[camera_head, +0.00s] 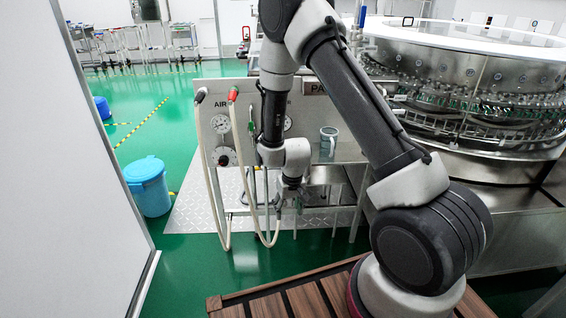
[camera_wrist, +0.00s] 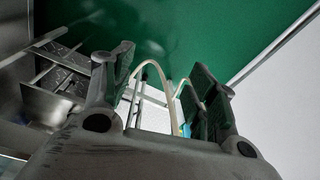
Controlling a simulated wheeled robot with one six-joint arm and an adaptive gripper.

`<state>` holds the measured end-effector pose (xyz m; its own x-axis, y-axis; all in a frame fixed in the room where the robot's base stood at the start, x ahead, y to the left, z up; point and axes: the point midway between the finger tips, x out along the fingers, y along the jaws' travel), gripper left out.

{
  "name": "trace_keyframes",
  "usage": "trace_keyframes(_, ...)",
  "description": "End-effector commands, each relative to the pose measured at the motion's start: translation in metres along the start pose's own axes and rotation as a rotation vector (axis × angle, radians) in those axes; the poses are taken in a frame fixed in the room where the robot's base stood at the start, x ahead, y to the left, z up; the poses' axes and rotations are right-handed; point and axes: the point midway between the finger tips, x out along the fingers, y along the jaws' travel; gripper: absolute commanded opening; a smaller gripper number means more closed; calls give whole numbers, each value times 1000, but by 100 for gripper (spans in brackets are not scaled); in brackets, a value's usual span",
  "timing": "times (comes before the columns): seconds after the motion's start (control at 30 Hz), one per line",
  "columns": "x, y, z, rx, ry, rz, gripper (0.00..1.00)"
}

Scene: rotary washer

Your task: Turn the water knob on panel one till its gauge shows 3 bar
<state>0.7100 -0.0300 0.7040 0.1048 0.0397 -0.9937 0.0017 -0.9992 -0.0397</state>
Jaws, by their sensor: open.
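Another round gauge (camera_head: 288,123) is partly hidden by my arm. The readings are too small to tell. I cannot make out the water knob. My gripper (camera_head: 278,203) is open, low in front of the panel; its spread, empty fingers show in the wrist view (camera_wrist: 156,78).
Two pale hoses, one red-ended (camera_head: 233,95), hang before the panel near my gripper. The round washer (camera_head: 470,95) fills the right. A blue bin (camera_head: 148,188) stands on open green floor at left.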

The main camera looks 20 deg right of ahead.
Motion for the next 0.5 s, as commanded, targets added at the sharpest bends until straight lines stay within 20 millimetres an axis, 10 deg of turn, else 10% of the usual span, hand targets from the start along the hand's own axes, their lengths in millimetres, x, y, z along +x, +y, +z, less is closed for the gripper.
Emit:
trace_keyframes(0.27, 145, 19, -58, 69, 463, 109, 58)
trace_keyframes(0.37, 145, 34, -96, 92, 730, 163, 58)
trace_keyframes(0.5, 80, 42, -158, 123, 1118, 219, 58)
